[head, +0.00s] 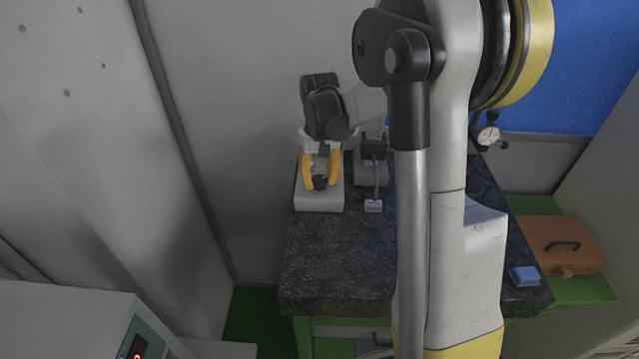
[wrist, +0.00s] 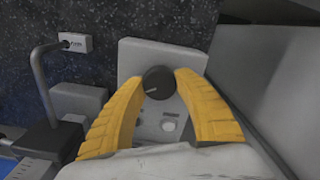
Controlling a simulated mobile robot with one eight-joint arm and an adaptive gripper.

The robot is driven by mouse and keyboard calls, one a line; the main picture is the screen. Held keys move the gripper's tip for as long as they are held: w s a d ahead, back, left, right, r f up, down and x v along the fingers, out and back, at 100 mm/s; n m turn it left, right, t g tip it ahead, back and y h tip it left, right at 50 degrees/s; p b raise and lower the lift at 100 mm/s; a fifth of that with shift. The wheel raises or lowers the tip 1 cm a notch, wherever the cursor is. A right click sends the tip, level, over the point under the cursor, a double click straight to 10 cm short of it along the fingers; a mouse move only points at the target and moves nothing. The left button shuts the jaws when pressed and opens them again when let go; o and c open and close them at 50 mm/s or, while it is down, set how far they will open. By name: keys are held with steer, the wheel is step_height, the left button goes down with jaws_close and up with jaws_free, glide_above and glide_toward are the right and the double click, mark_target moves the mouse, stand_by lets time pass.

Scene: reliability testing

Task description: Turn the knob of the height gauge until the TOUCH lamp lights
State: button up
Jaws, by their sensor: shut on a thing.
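My gripper (head: 320,184) points down with its yellow fingers closed on the dark round knob (wrist: 158,84) of a pale box (wrist: 135,52). In the wrist view one fingertip touches each side of the knob, and a light pointer line on its face points left. A small whitish round part (wrist: 168,126) sits on the box below the knob; I cannot tell whether it is the TOUCH lamp, and it does not glow. The height gauge (head: 374,150) stands beside the box. Its bent grey arm (wrist: 42,85) reaches to a small white block (wrist: 75,42); contact is unclear.
The dark speckled stone table (head: 335,265) has clear room in front. A blue block (head: 524,276) lies at its right edge. A dial indicator (head: 488,136) stands at the back right, and an orange case (head: 562,238) lies right of the table. A wall is close on the left.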

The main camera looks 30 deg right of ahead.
mark_target(319, 179)
steer(key=n+b, duration=0.1)
steer(key=n, duration=0.5)
steer(key=shift+b, duration=0.35)
steer(key=shift+n, duration=0.3)
steer(key=o, duration=1.2)
step_height(319, 179, up, 12)
